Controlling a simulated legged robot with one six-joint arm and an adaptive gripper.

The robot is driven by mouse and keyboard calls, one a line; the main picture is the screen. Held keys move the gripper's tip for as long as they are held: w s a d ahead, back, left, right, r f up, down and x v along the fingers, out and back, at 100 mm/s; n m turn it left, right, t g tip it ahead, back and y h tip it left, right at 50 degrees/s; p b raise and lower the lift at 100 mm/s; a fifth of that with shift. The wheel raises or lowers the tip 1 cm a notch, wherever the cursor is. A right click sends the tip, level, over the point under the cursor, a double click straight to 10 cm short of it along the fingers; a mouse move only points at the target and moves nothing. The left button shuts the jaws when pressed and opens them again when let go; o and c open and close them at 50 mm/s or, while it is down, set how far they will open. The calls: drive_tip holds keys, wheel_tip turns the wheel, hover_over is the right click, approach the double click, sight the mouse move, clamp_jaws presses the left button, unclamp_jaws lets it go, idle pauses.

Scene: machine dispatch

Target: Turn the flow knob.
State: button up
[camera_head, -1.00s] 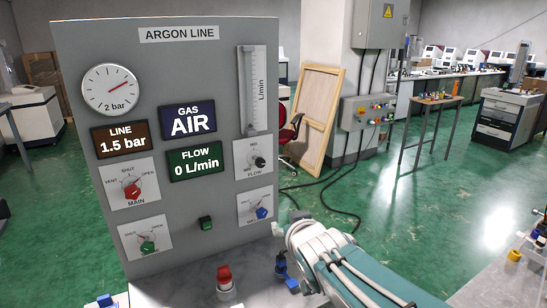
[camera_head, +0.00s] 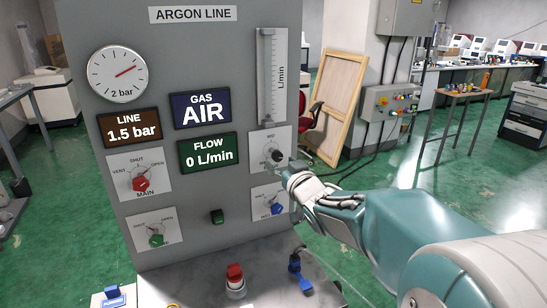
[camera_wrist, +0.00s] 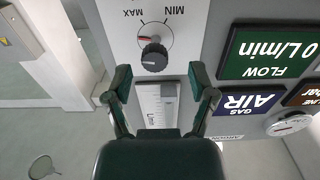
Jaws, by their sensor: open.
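The flow knob (camera_head: 277,156) is a small dark knob on a white plate at the right side of the grey argon panel (camera_head: 230,235). In the wrist view, which is upside down, the ribbed black knob (camera_wrist: 154,57) sits below a dial marked MIN and MAX. My gripper (camera_wrist: 160,82) is open and empty, its two dark green fingers spread wide. The knob appears between and just beyond the fingertips; I see no contact. In the head view my gripper (camera_head: 287,172) is close to the flow plate, its fingers mostly hidden. The flow display (camera_head: 208,153) reads 0 L/min.
Below the flow plate is a blue knob (camera_head: 275,208). At the left are a red MAIN knob (camera_head: 140,184) and a green knob (camera_head: 156,240). The flow tube (camera_head: 272,75) stands directly above. A red-topped item (camera_head: 235,280) and a blue item (camera_head: 299,272) are on the bench.

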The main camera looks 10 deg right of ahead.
sight(279, 159)
drive_tip(key=shift+w, duration=2)
drive_tip(key=shift+a, duration=0.15)
drive_tip(key=c, duration=1)
drive_tip(key=shift+n, duration=0.4)
